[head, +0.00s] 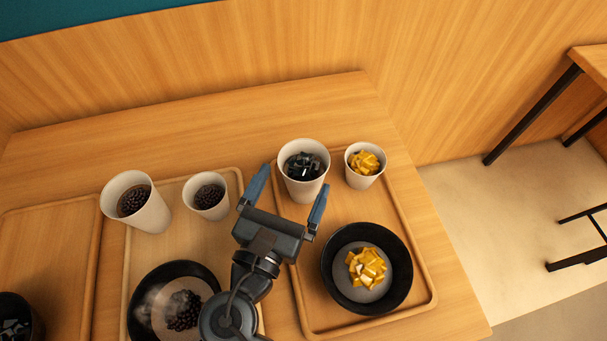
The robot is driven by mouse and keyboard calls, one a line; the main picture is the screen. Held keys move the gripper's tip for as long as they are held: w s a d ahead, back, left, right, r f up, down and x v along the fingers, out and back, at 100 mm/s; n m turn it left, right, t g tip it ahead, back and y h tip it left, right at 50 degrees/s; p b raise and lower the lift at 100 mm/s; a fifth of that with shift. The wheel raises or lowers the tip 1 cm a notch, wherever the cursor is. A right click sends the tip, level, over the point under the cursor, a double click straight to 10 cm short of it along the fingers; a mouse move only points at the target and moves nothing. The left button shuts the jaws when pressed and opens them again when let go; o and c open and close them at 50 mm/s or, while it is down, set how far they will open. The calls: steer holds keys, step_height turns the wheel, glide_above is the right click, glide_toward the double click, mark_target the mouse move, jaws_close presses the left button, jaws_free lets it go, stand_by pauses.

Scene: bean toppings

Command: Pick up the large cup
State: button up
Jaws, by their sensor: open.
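A large white cup (304,188) with dark, shiny cubes in it stands upright at the back of the right tray. My gripper (289,193) is open, with one blue finger to the left of this cup and the other at its lower right. The cup is between the fingers or just beyond them; I cannot tell whether they touch it. Another large white cup (151,215), holding dark beans, stands on the left, partly over the middle tray's edge, and looks tilted in this view.
A small cup of yellow pieces (364,168) stands close right of the large cup. A small bean cup (207,198) is left of my gripper. Black bowls stand on the right tray (335,329) and middle tray. Another dark container (17,318) is at lower left.

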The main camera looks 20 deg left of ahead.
mark_target(312, 143)
steer(key=w, duration=0.6)
steer(key=shift+a, duration=0.15)
steer(key=shift+c, duration=0.5)
steer(key=c, duration=1.3)
steer(key=shift+r, duration=0.1)
steer(key=w+d+r+p, duration=0.2)
steer(key=d+r, duration=0.9)
steer(key=shift+d+p, duration=0.25)
steer(key=shift+p, duration=0.1)
